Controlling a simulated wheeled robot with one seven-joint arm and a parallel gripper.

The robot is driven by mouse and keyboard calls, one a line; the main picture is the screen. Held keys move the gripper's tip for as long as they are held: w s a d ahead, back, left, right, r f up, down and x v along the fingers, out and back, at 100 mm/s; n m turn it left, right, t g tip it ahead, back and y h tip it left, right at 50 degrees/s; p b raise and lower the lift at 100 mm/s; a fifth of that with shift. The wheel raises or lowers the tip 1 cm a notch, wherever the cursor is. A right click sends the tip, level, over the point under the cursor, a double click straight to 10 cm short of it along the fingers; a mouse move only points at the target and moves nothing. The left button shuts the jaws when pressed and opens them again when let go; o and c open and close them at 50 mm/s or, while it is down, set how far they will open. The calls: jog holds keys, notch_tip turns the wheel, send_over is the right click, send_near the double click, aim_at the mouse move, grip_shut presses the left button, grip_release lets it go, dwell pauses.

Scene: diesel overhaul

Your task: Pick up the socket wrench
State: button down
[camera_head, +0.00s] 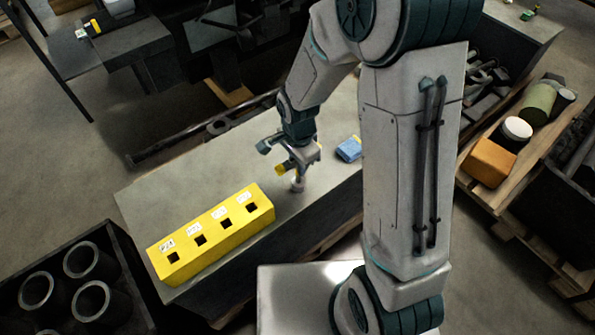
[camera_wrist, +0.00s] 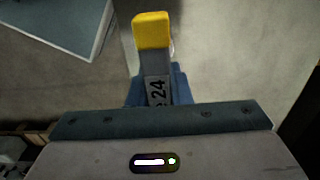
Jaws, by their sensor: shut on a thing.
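I cannot tell whether the socket end touches the bench top. In the wrist view the wrench (camera_wrist: 153,55) shows its yellow end and a label reading 24. The fingertips and the grasped part are mostly hidden there by the gripper body.
A yellow block (camera_head: 212,235) with several dark square holes and white labels lies on the bench (camera_head: 170,195), left of my gripper. A blue object (camera_head: 349,149) lies to the right. A pallet (camera_head: 485,190) stands right.

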jog(key=shift+r, duration=0.15)
notch_tip(320, 180, up, 4)
jog(key=shift+r+p, duration=0.2)
jog(key=shift+p, duration=0.15)
jog(key=w+d+r, duration=0.2)
jog(key=d+r, duration=0.4)
jog(key=d, duration=0.5)
jog(key=shift+d+r+p, duration=0.2)
jog(key=shift+d+p, duration=0.1)
jog(key=shift+p, duration=0.05)
jog(key=c, duration=2)
grip_release()
jog(key=shift+c, duration=0.2)
grip_shut()
jog(key=shift+r, duration=0.1)
